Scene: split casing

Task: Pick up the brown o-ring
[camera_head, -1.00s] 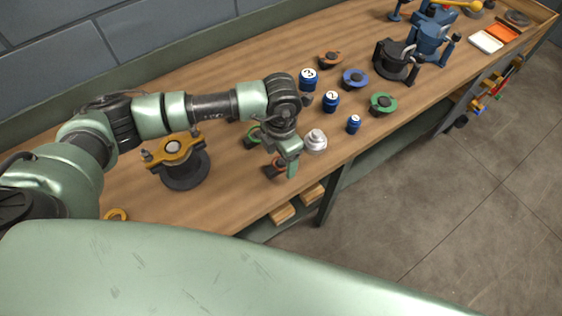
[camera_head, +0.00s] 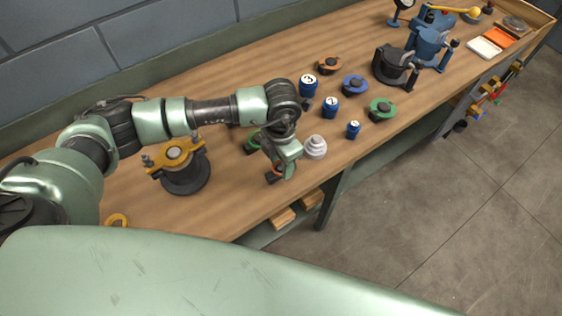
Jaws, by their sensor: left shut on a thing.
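The brown o-ring (camera_head: 277,169) shows as a small reddish-brown piece at the fingertips of my left gripper (camera_head: 282,171). It is low over the front of the wooden bench, by a small dark holder (camera_head: 271,178). My left gripper points down and is shut on the o-ring. The fingers hide much of the ring, and I cannot tell whether it still touches the holder. My right gripper is not in view.
A silver stepped piece (camera_head: 315,147) stands close to the right of the gripper. A green ring on a holder (camera_head: 252,141) is just behind it. A yellow-topped black casing (camera_head: 184,178) stands left. Blue numbered cans (camera_head: 330,107) stand further right.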

